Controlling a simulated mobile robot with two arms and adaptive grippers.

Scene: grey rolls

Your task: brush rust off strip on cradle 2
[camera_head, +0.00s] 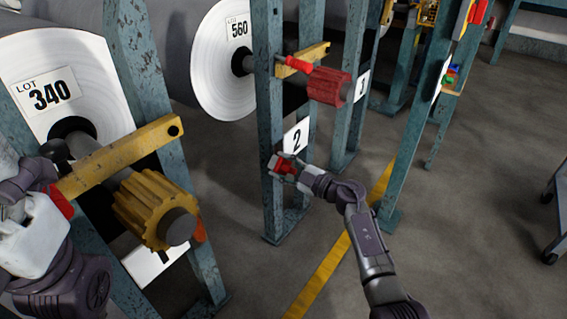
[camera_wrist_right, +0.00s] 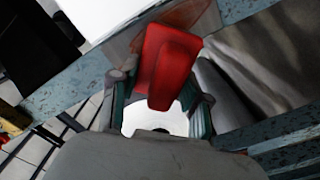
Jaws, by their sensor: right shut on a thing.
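My right gripper (camera_head: 287,168) is shut on a red block-shaped tool, probably the brush (camera_wrist_right: 168,62), at the post of cradle 2 (camera_head: 271,205), just below the white "2" sign (camera_head: 296,136). In the right wrist view the brush sits between the fingers (camera_wrist_right: 162,105), over a blue-grey steel strip. A reddish-brown rust patch (camera_wrist_right: 192,12) shows on that strip beside the brush. I cannot tell whether the bristles touch the steel. My left gripper (camera_head: 50,170) is at the left, by the yellow bar; its fingers are partly hidden.
A roll marked LOT 340 (camera_head: 50,85) and a yellow knob (camera_head: 150,208) stand at the left. A roll marked LOT 560 (camera_head: 222,70) and a red knob (camera_head: 328,86) are behind cradle 2. A cart (camera_head: 555,210) is at the right edge. Open floor lies between.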

